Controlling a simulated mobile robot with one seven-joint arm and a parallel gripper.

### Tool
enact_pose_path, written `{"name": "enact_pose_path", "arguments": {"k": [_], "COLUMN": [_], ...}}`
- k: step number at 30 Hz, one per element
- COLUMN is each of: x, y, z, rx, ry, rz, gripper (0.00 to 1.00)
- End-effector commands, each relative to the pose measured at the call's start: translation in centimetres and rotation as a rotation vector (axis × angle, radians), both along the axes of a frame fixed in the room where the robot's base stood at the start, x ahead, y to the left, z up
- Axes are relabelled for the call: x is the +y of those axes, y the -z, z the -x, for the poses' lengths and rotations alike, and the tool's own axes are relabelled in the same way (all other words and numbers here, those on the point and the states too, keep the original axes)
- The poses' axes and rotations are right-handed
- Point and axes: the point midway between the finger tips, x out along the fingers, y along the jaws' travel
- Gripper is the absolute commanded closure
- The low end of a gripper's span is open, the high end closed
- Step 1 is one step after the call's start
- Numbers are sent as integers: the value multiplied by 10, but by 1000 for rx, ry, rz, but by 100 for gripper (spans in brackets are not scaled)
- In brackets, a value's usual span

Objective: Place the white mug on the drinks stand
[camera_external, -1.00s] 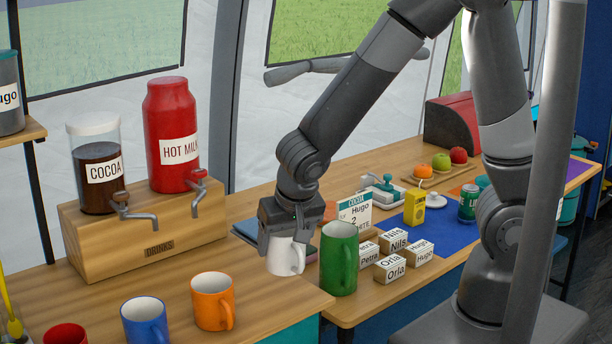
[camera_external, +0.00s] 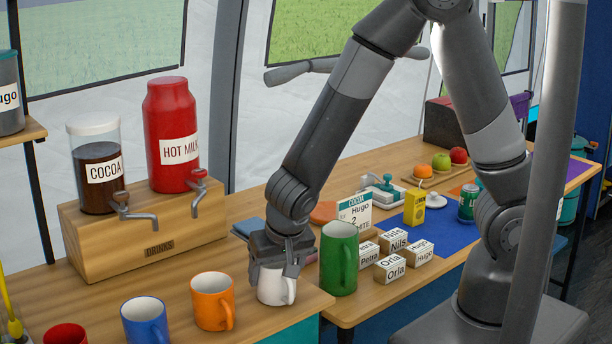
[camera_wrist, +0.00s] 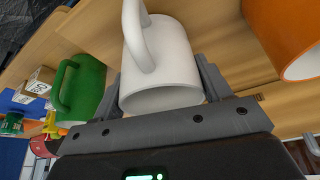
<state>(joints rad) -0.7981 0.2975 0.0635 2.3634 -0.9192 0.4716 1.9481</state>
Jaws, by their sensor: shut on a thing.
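The white mug (camera_external: 277,288) is in my gripper (camera_external: 277,268), low over the wooden counter, between the orange mug and the green mug. In the wrist view the white mug (camera_wrist: 163,62) sits between the two fingers of my gripper (camera_wrist: 162,85), its handle toward the upper left. I cannot tell whether its base touches the counter. The drinks stand (camera_external: 150,238) is a wooden block at the left, marked DRINKS. It carries a cocoa jar (camera_external: 98,165) and a red hot milk container (camera_external: 172,135), each with a tap in front.
An orange mug (camera_external: 213,302), a blue mug (camera_external: 145,322) and a red mug (camera_external: 66,335) stand left of my gripper. A green mug (camera_external: 339,260) stands close on its right. Name blocks (camera_external: 390,268) and an order card (camera_external: 355,213) are further right.

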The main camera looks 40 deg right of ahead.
Motion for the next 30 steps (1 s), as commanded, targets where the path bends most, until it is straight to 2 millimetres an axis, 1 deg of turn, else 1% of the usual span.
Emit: {"name": "enact_pose_path", "arguments": {"k": [1, 2, 9, 16, 20, 25, 30], "x": [0, 0, 0, 0, 0, 2, 5], "y": [2, 2, 2, 1, -4, -23, -52], "z": [0, 0, 0, 0, 0, 7, 18], "rx": [1, 1, 0, 0, -1, -4, -4], "ry": [-1, 0, 0, 0, -1, 1, 1], "rz": [1, 0, 1, 1, 1, -2, -3], "gripper": [54, 28, 8, 8, 8, 8, 8]}}
